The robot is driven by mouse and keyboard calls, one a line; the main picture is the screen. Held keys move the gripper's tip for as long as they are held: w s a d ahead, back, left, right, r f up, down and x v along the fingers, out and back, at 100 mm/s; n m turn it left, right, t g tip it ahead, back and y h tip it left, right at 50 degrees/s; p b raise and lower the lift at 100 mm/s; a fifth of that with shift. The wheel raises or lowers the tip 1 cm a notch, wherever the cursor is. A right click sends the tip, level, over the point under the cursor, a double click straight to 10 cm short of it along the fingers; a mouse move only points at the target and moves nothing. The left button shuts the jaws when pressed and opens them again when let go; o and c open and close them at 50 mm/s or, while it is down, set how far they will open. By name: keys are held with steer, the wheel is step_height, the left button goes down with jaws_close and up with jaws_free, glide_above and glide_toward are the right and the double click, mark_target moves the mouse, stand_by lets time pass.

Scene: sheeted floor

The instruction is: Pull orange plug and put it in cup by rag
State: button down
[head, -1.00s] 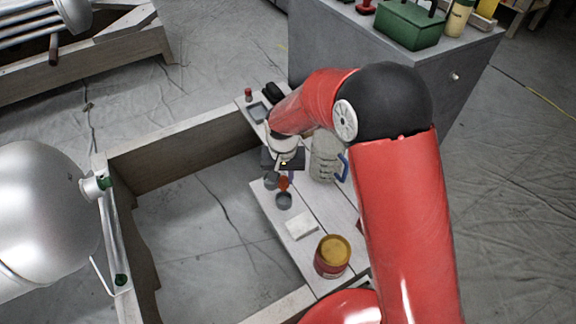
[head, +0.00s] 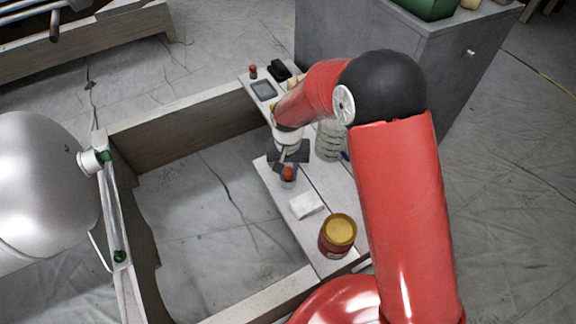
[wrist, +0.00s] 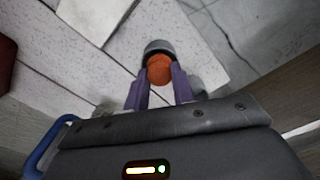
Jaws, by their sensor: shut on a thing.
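The orange plug (head: 288,173) is held between the purple fingers of my gripper (wrist: 158,80); it also shows in the wrist view (wrist: 158,68). A small grey cup (wrist: 158,46) shows just behind the plug there, and in the head view the plug overlaps the cup (head: 288,184). I cannot tell whether the plug is inside the cup's rim or above it. A folded white cloth, likely the rag (head: 306,205), lies on the bench close to the cup; it is also at the top of the wrist view (wrist: 95,14).
A red pot with a yellow top (head: 338,234) stands at the bench's near end. A clear ribbed jug (head: 329,140) stands right of my gripper. A grey-screened device (head: 264,90) and a black object (head: 280,70) lie at the far end. Left of the bench is open floor within a wooden frame.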

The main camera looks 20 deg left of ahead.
steer(key=shift+f+b, duration=0.3)
steer(key=shift+f, duration=0.05)
steer(key=c, duration=1.1)
jaws_free()
